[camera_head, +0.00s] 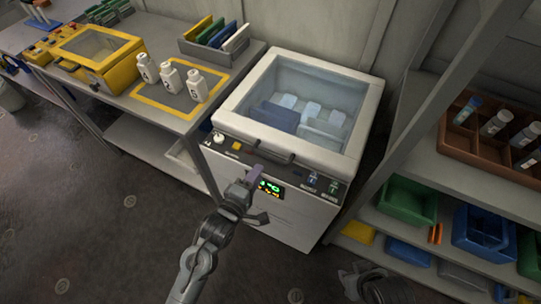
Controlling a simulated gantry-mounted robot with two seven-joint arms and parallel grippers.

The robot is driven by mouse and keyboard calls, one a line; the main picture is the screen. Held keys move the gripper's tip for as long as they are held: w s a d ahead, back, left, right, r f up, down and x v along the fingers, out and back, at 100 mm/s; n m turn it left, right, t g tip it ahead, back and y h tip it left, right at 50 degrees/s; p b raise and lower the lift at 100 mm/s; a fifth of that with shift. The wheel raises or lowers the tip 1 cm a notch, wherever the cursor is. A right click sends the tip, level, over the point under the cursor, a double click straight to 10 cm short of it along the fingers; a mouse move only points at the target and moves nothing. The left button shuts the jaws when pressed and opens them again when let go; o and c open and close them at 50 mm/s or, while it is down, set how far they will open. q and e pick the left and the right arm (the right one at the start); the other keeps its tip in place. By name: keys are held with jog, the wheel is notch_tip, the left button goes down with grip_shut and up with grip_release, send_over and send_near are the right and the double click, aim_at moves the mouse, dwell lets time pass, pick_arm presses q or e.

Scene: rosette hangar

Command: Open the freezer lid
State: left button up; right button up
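The freezer (290,205) is a white chest in the middle of the view. Its lid (357,118) has a white frame around a clear pane and looks shut. Blue and pale containers show through the pane. A dark handle (271,153) runs along the lid's front edge, above a dark control strip with a lit green display. My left gripper (258,196) is in front of the freezer's front face, below and left of the handle. Its fingers are apart, with nothing seen between them. Whether it touches the freezer I cannot tell.
A bench at the left holds a yellow box (98,53), white bottles (170,77) on a yellow-edged mat, and a grey bin (222,47) of colored folders. A grey shelf unit (462,178) with bins stands close at the right. Dark floor lies in front.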

aim_at(272, 157)
pick_arm(q)
jog(key=b+x, duration=0.1)
jog(key=x, duration=0.3)
jog(key=b+x, duration=0.1)
jog(key=x, duration=0.2)
jog(key=shift+w+d+f, duration=0.2)
jog(key=shift+d, duration=0.2)
jog(key=shift+x, duration=0.85)
jog(key=shift+d, duration=0.1)
jog(key=shift+c, duration=0.3)
grip_shut()
